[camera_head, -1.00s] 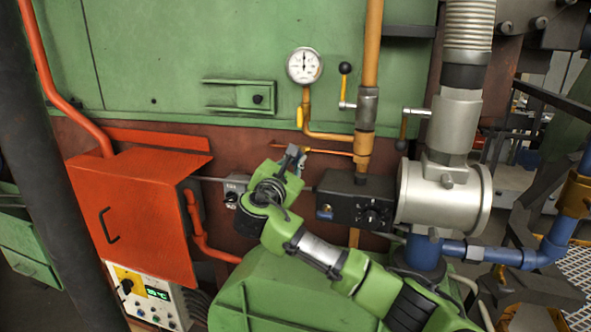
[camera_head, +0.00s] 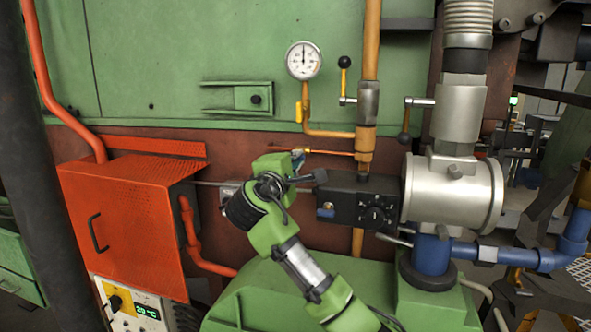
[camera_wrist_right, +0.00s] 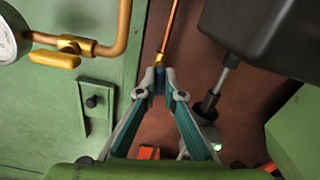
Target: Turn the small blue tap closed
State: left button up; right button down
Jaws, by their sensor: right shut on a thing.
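The small blue tap (camera_wrist_right: 158,88) sits at the end of a thin copper pipe, just below a brass fitting (camera_wrist_right: 161,68) in the right wrist view. Only a dark blue sliver of it shows between the fingertips. My right gripper (camera_wrist_right: 159,82) is shut on it, with its teal-padded fingers converging at the tap. In the head view the right gripper (camera_head: 298,158) is at the left end of the thin orange pipe (camera_head: 330,152), and its own wrist mostly hides the tap. How far the tap is turned cannot be told. My left gripper is not in view.
A black control box (camera_head: 345,205) with knobs stands close right of my wrist. A pressure gauge (camera_head: 303,60) and a yellow-handled valve (camera_head: 299,112) are above. An orange perforated cabinet (camera_head: 125,230) is to the left. Green casing (camera_head: 260,290) lies below.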

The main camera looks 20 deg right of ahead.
jog(key=shift+f+m+b, duration=0.25)
jog(key=shift+m+b, duration=0.35)
jog(key=shift+m, duration=0.4)
jog(key=c, duration=2.2)
grip_release()
jog(key=shift+o, duration=0.2)
jog(key=shift+r, duration=0.1)
jog(key=v, duration=1.2)
